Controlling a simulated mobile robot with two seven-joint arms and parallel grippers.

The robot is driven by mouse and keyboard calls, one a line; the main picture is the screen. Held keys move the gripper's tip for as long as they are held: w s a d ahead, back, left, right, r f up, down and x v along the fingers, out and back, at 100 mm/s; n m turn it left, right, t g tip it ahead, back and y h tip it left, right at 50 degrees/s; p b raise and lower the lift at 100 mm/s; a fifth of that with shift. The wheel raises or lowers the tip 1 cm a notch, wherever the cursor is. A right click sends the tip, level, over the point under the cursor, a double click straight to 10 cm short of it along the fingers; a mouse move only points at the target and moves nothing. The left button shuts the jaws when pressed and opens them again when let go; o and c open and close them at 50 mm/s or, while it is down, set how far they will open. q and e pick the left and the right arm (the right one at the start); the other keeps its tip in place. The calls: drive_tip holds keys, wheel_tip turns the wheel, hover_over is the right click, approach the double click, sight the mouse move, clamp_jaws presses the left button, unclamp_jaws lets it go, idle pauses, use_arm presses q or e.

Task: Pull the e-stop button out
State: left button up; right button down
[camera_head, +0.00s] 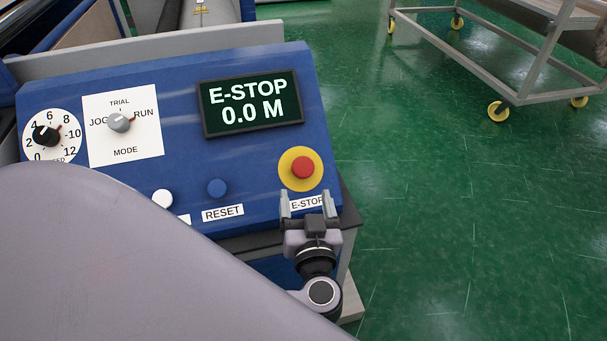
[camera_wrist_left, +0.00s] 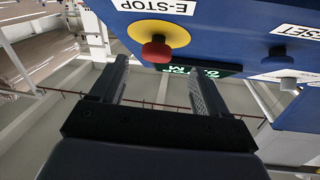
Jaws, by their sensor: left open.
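The e-stop button (camera_head: 303,167) is a red cap on a round yellow plate (camera_head: 287,181) at the right of the blue control panel (camera_head: 180,85). My left gripper (camera_head: 308,200) is open and empty, just below the button over the E-STOP label. The red cap (camera_wrist_left: 156,49) also shows in the left wrist view, beyond the fingers of my left gripper (camera_wrist_left: 157,85) and toward the left finger. The fingers are apart from the cap. The display (camera_head: 252,102) reads E-STOP 0.0 M. My right gripper is not in view.
The panel also has a blue reset button (camera_head: 217,188), a white button (camera_head: 162,198), a mode knob (camera_head: 119,122) and a speed knob (camera_head: 46,135). My grey arm link covers the lower left. A wheeled cart (camera_head: 500,97) stands on the green floor at the upper right.

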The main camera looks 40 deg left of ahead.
sight(304, 177)
use_arm(q)
drive_tip(key=p+x, duration=0.1)
drive_tip(key=x, duration=0.6)
drive_tip(key=shift+w+r, duration=0.2)
drive_tip(key=shift+d, duration=0.1)
clamp_jaws()
drive_tip(key=shift+s+d+r, duration=0.2)
drive_tip(key=shift+d+r, duration=0.05)
drive_tip(key=shift+r, duration=0.15)
drive_tip(key=shift+s+d+r, duration=0.25)
drive_tip(key=shift+r, duration=0.2)
unclamp_jaws()
drive_tip(key=shift+s+d, duration=0.1)
drive_tip(key=shift+s, duration=0.05)
